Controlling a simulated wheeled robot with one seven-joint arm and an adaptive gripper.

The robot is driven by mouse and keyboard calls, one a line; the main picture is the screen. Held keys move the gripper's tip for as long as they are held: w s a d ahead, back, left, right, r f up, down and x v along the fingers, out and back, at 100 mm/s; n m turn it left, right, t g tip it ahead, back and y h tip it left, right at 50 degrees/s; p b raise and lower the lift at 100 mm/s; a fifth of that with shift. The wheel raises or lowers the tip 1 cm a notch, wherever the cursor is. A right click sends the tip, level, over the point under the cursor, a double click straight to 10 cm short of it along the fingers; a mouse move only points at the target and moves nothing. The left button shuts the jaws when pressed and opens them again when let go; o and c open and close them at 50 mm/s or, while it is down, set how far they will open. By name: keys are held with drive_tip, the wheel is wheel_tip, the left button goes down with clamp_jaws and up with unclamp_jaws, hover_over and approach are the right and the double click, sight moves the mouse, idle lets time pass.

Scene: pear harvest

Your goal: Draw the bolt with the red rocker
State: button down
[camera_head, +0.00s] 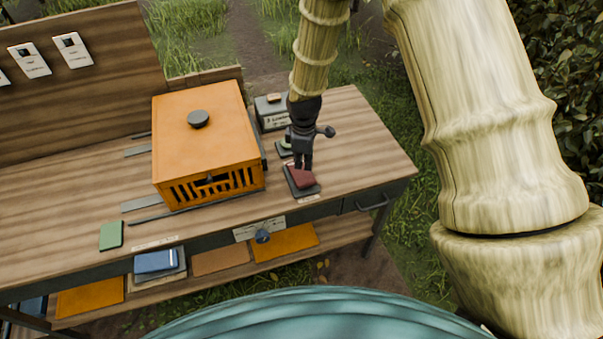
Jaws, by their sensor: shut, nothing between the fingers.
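The red rocker (303,180) sits on a small dark base on the bench top, right of the orange box. My gripper (303,167) points down with its fingers shut and empty, its tips at the rear part of the red rocker. They look to be touching it or just above it; I cannot tell which. The orange box (205,135) has a round dark knob on its lid and a slotted front with a small dark piece at the middle. I cannot make out for certain which part is the bolt.
The wooden bench (345,130) has free room at its right end. Behind my gripper stands a grey box (270,112), with a green-topped switch (285,146) nearby. A green block (111,235) lies at the front left. A blue knob (262,236) is on the front edge.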

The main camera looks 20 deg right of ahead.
sight(303, 176)
drive_tip(key=shift+f+b, duration=1.15)
drive_tip(key=shift+f, duration=1.35)
idle(2.0)
drive_tip(key=shift+r, duration=0.15)
drive_tip(key=shift+r+p, duration=2.45)
drive_tip(key=shift+r, duration=0.95)
drive_tip(key=shift+s+d, duration=0.1)
